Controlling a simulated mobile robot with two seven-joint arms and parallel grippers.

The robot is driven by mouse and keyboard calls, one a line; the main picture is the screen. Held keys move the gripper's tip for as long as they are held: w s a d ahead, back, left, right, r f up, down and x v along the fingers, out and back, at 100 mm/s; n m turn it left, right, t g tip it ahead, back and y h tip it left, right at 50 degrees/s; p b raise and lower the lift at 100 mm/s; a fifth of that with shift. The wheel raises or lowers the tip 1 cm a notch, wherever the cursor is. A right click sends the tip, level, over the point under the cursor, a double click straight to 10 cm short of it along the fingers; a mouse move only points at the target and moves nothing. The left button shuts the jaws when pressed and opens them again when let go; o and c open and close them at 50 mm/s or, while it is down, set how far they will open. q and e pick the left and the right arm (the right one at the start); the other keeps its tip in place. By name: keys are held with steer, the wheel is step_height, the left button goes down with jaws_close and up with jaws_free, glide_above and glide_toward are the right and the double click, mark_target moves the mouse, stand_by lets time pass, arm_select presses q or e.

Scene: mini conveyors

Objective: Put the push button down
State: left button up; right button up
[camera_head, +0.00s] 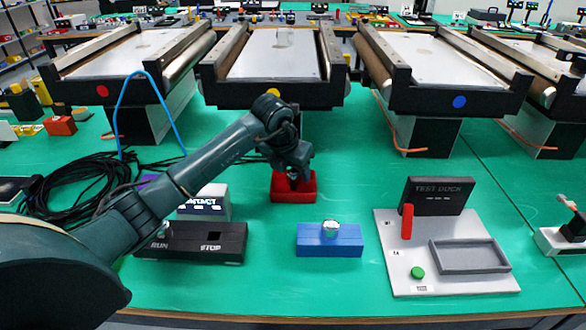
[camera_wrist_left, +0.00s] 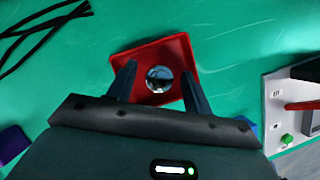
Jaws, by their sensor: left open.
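A round, shiny metal piece (camera_wrist_left: 159,79), which looks like the push button, is inside the red tray (camera_wrist_left: 178,50) in the left wrist view. My left gripper (camera_wrist_left: 158,72) is open, with one finger on each side of the piece; I cannot tell whether they touch it. In the head view my left gripper (camera_head: 294,180) points down into the red tray (camera_head: 293,196) and hides the piece. My right gripper is not in view.
A blue block (camera_head: 328,241) with a silvery round top stands in front of the tray. The TEST DOCK plate (camera_head: 395,255) is at right, a black RUN/STOP box (camera_head: 195,243) at left. Black cables (camera_head: 85,185) lie at left. Conveyors (camera_head: 275,90) stand behind.

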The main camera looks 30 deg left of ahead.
arm_select(q)
steer(key=shift+s+r, duration=0.1)
steer(key=shift+r, duration=0.5)
steer(key=v, duration=1.1)
